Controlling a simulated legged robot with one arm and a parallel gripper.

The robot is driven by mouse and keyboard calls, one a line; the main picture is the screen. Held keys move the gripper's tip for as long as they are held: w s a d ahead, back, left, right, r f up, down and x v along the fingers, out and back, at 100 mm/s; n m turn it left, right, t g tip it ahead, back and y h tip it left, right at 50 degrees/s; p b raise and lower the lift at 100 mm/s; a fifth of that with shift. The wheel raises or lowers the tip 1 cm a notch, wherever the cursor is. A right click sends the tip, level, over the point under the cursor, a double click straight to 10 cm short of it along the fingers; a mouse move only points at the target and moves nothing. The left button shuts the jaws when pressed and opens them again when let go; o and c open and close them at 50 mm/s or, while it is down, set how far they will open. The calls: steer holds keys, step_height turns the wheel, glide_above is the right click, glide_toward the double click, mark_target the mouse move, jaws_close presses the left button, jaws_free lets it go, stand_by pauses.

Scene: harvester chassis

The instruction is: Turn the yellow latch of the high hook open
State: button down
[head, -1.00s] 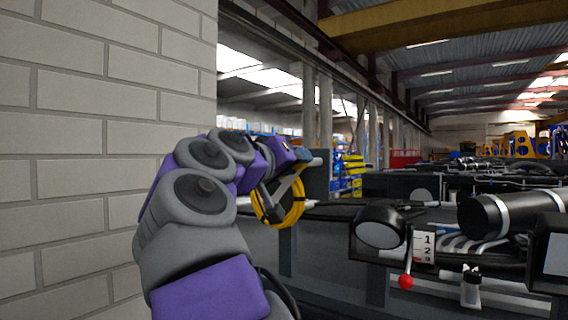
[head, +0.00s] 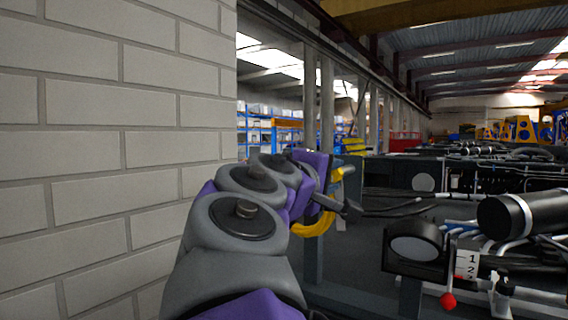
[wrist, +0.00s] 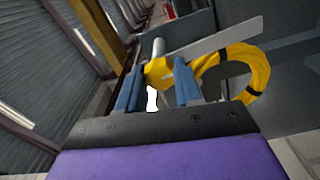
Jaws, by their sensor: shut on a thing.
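The yellow latch (wrist: 158,71) sits between the two blue fingers of my gripper (wrist: 158,78) in the wrist view, and they are shut on it. A light round post (wrist: 158,47) and a flat grey bar (wrist: 215,40), seemingly parts of the high hook, show just beyond it. A yellow coil (wrist: 258,75) loops beside the right finger. In the head view my gripper (head: 328,200) is at the end of my raised arm, partly hidden by it. The yellow coil (head: 315,228) shows below it, and a yellow piece (head: 344,172) shows just above. I cannot tell the latch's exact angle.
A pale brick wall (head: 110,150) stands close on the left of my arm. To the right are a dark chassis with a black cylinder (head: 520,215), a round lamp (head: 415,246) and a red-knobbed lever (head: 448,300). Grey floor (head: 365,265) shows between.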

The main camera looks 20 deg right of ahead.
steer(key=shift+f+n, duration=0.2)
steer(key=shift+n, duration=0.8)
steer(key=shift+w, duration=0.1)
steer(key=c, duration=1.1)
jaws_free()
steer(key=o, duration=0.3)
steer(key=shift+w+a+p, duration=0.1)
steer(key=shift+a+p, duration=0.1)
steer(key=shift+p, duration=0.1)
steer(key=shift+o, duration=0.2)
steer(key=shift+a, duration=0.15)
steer(key=shift+r, duration=0.1)
